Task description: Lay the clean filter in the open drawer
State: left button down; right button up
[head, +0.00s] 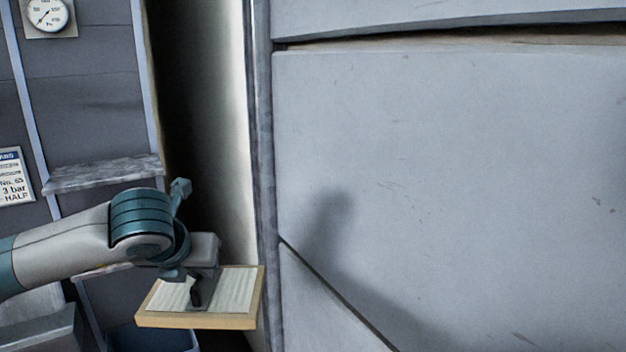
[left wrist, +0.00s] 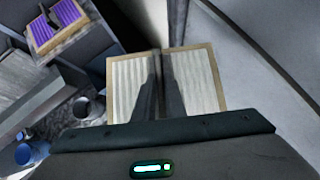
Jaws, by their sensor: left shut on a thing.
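The filter has a pale wooden frame and white pleats. It shows in the head view (head: 236,290) at lower centre-left and in the left wrist view (left wrist: 204,82) in the middle. My left gripper (head: 197,294) is shut on it and holds it roughly flat in the air. The fingers also show in the left wrist view (left wrist: 164,95), over the middle of the filter. I cannot make out an open drawer for certain in either view. My right gripper is not in view.
A large grey panelled wall (head: 450,150) fills the right side. A ledge (head: 103,173) juts out above my left arm. A blue bin (head: 152,338) is below the filter. A purple filter in a wooden frame (left wrist: 58,22) lies at upper left. A gauge (head: 47,14) hangs at top left.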

pick_arm(q)
jog(key=shift+s+d+f, duration=0.35)
jog(key=shift+d+f, duration=0.05)
jog(key=shift+f, duration=0.05)
jog(key=s+f, duration=0.3)
jog(key=f, duration=0.8)
jog(key=shift+f, duration=0.2)
jog(key=shift+a, duration=0.15)
